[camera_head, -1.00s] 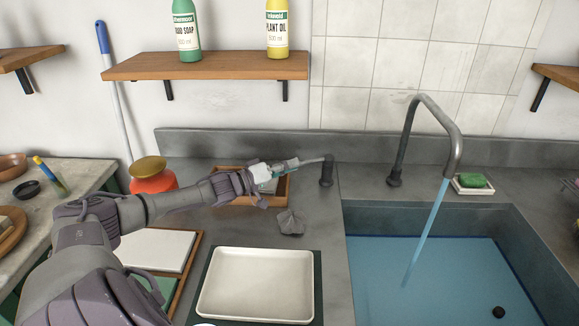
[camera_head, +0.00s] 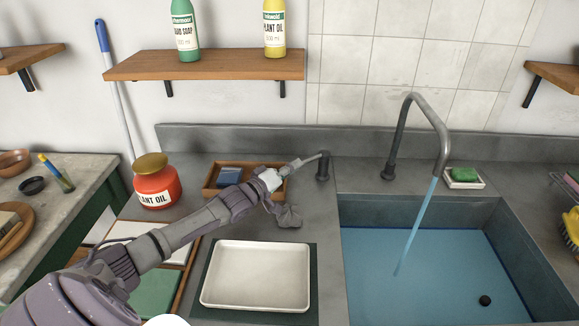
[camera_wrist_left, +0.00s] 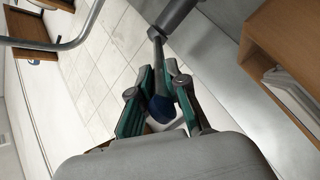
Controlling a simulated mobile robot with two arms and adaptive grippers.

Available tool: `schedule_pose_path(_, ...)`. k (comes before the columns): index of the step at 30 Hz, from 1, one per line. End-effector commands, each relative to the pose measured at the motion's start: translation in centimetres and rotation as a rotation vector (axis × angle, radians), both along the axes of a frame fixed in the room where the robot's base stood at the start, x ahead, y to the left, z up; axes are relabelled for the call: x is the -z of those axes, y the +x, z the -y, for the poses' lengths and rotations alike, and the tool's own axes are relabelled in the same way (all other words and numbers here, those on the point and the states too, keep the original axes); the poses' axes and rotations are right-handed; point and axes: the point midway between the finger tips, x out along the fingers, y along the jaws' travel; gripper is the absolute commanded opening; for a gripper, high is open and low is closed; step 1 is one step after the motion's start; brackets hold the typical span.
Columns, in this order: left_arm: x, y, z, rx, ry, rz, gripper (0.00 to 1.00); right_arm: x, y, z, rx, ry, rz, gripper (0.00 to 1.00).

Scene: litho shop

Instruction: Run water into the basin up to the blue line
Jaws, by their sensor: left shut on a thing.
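The basin (camera_head: 470,212) is at the right of the head view, with a broad pool of blue water (camera_head: 400,265) in it. A blue stream runs into it from the grey spout (camera_head: 443,150). A dark blue line (camera_head: 440,229) shows along the back wall, close to the water's edge; I cannot tell any gap between them. The tap lever (camera_head: 310,160) reaches left from its dark post (camera_head: 322,168). My left gripper (camera_head: 290,168) is shut on the lever's end. In the left wrist view the lever (camera_wrist_left: 158,65) and its blue tip (camera_wrist_left: 160,108) lie between the fingers.
A white tray (camera_head: 256,275) on a dark mat lies in front of the arm. A wooden box (camera_head: 212,180), grey cloth (camera_head: 288,216) and red jar (camera_head: 157,185) are near my arm. A soap dish (camera_head: 464,181) stands behind the basin; a dark round thing (camera_head: 484,300) is inside.

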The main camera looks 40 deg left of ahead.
Motion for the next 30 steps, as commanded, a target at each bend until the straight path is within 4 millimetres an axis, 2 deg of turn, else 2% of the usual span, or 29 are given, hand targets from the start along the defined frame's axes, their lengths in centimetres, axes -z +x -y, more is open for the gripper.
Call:
schedule_pose_path(1,0.1,0.0,0.0,0.0,0.0,-0.002,0.19,0.0,0.0,0.1,0.0,-0.001,-0.001,0.5)
schedule_pose_path(5,0.1,0.0,0.0,0.0,0.0,-0.001,0.4,0.0,0.0,0.2,-0.001,-0.003,0.0,0.5)
schedule_pose_path(17,0.1,-0.7,-0.2,0.0,-0.001,-0.002,0.4,0.0,-0.2,0.5,0.0,-0.006,-0.003,0.5)
schedule_pose_path(20,0.2,-1.9,-0.3,0.0,0.0,-0.004,0.4,0.0,-0.2,0.4,0.0,-0.005,-0.002,0.5)
schedule_pose_path(30,0.3,-8.3,-1.2,0.001,0.0,-0.006,0.4,0.0,-0.1,0.2,0.0,-0.003,-0.001,0.5)
